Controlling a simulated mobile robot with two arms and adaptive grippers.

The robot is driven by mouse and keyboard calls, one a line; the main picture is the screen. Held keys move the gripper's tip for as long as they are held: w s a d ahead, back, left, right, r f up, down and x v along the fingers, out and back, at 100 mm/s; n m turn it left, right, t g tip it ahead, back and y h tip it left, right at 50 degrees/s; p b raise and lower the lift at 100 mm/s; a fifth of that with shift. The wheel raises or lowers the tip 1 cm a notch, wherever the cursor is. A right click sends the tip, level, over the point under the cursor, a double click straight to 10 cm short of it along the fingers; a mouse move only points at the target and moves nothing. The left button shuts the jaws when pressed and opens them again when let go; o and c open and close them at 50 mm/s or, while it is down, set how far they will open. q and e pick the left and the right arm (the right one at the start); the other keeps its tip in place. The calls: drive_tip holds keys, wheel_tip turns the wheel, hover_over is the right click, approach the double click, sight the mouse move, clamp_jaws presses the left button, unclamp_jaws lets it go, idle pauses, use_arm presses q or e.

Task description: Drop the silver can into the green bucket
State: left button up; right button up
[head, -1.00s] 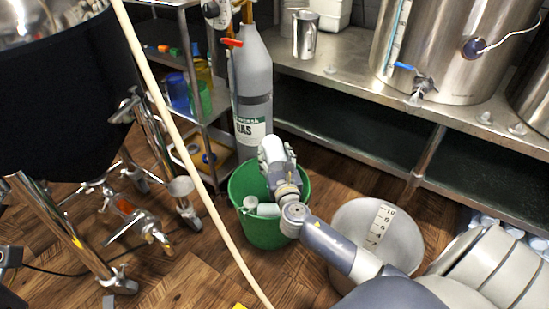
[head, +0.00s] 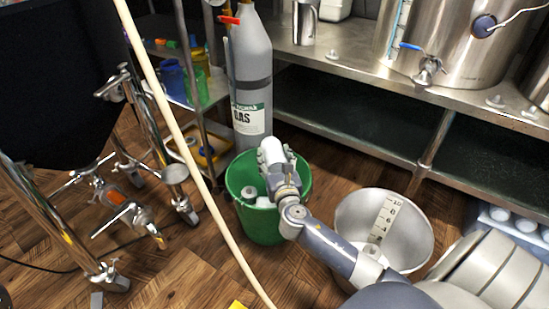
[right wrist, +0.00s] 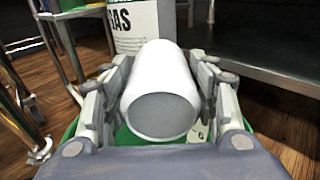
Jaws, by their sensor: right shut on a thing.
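The silver can (right wrist: 160,100) looks pale grey-white in the right wrist view, with its round end facing the camera. My right gripper (right wrist: 162,66) is shut on it, with a finger on each side. In the head view the right gripper (head: 273,153) holds the can over the green bucket (head: 247,222), around the far part of its rim. The bucket stands on the wooden floor, and small whitish things lie inside it. My arm hides part of the bucket's inside. My left gripper is not in view.
A grey gas cylinder (head: 250,75) stands just behind the bucket. A pale hose (head: 190,160) runs down left of it. A grey graduated bucket (head: 352,222) stands to the right. A steel bench (head: 345,85) is behind, and a metal-legged tank stand (head: 150,125) is at left.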

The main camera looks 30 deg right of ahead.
drive_tip(key=o, duration=0.9)
drive_tip(key=shift+c, duration=0.2)
drive_tip(key=v, duration=1.2)
